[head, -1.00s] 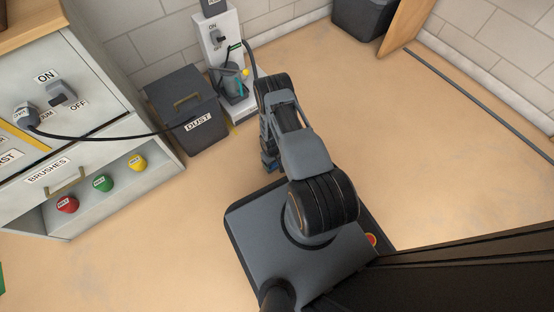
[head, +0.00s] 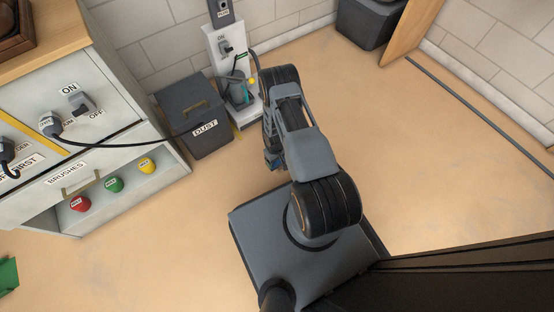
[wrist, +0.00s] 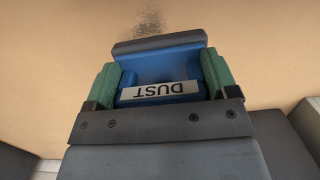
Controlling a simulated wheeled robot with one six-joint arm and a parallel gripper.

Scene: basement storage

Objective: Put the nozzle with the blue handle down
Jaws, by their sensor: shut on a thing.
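The nozzle (wrist: 158,45) has a blue handle with a white "DUST" label, which reads upside down in the wrist view, and a dark grey bar across its far end. My gripper (wrist: 160,82) is shut on the blue handle, with a green fingertip pad against each side. In the head view my gripper (head: 272,160) hangs beside my arm, in front of the base, and only a small bit of blue shows there. The rest of the nozzle is hidden by my arm.
A cabinet (head: 120,120) at left has a "BRUSHES" drawer and red, green and yellow knobs. A cable crosses its front. Open floor (head: 400,150) lies to the right.

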